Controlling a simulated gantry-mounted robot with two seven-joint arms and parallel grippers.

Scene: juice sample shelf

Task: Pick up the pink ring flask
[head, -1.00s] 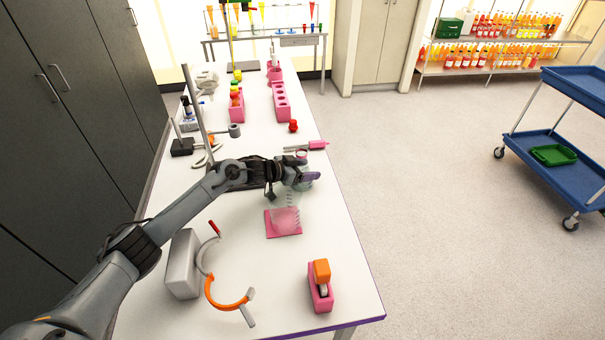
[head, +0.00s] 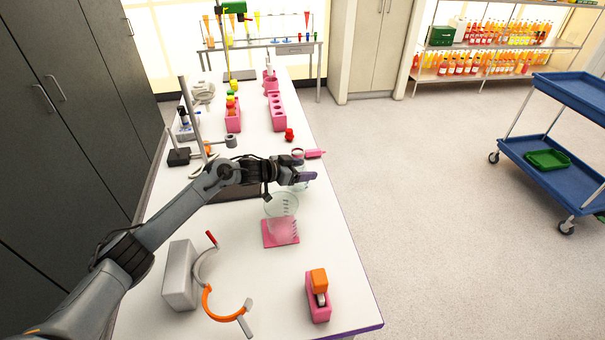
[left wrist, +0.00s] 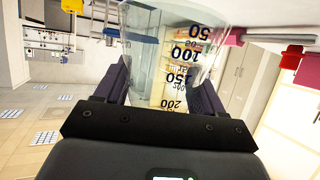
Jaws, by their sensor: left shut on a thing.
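The pink ring flask (head: 299,184) is clear glass with a pink ring (head: 298,153) at its top. My left gripper (head: 300,177) is shut on it, with purple fingers at its sides, over the right part of the bench. In the left wrist view the clear glass (left wrist: 172,75), with dark volume marks, sits between the fingers of my left gripper (left wrist: 165,90). Part of the flask is hidden by the gripper in the head view. I cannot tell its height above the bench. My right gripper is not in view.
A clear beaker (head: 282,212) stands on a pink mat (head: 281,240) just in front of my left gripper. Pink racks (head: 277,110) stand farther back.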

